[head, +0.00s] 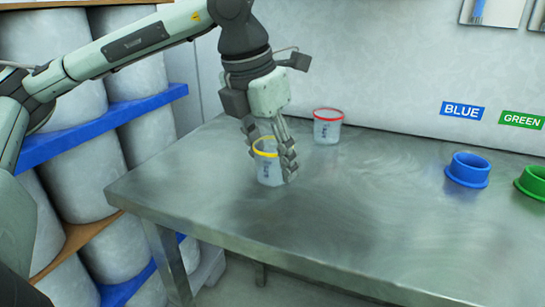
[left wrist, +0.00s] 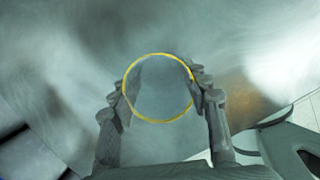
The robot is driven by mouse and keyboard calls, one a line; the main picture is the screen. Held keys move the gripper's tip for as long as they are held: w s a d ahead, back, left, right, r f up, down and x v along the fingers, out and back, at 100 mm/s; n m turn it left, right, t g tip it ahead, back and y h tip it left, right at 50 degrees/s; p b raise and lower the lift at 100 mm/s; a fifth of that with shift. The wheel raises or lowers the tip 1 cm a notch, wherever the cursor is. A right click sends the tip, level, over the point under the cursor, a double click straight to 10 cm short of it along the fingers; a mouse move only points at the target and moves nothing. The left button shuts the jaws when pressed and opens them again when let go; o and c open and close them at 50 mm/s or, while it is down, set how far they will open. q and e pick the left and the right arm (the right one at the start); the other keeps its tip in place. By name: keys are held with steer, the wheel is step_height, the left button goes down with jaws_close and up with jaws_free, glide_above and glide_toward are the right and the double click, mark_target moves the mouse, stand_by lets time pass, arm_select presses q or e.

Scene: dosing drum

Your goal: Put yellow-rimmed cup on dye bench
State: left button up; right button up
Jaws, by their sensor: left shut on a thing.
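In the left wrist view the cup's yellow rim (left wrist: 158,121) shows as a ring between the fingers of the left gripper (left wrist: 160,95). The cup's base looks at or close to the bench top; I cannot tell if it touches. My right gripper is not in view.
A red-rimmed cup (head: 327,127) stands behind and to the right. A blue ring holder (head: 467,170) and a green one (head: 533,182) sit at the right under BLUE (head: 462,110) and GREEN (head: 522,119) labels. Shelves with large drums (head: 135,72) stand left. The bench middle is clear.

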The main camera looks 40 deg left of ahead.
arm_select(q)
steer(key=shift+f, duration=0.15)
steer(key=o, duration=0.8)
steer(key=shift+o, duration=0.2)
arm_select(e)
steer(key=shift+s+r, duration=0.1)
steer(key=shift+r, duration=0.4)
arm_select(q)
steer(key=shift+r, duration=0.2)
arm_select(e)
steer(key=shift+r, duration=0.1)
arm_select(q)
steer(key=shift+r, duration=0.25)
steer(key=p+v, duration=0.1)
steer(key=v, duration=1)
steer(key=shift+r, duration=0.25)
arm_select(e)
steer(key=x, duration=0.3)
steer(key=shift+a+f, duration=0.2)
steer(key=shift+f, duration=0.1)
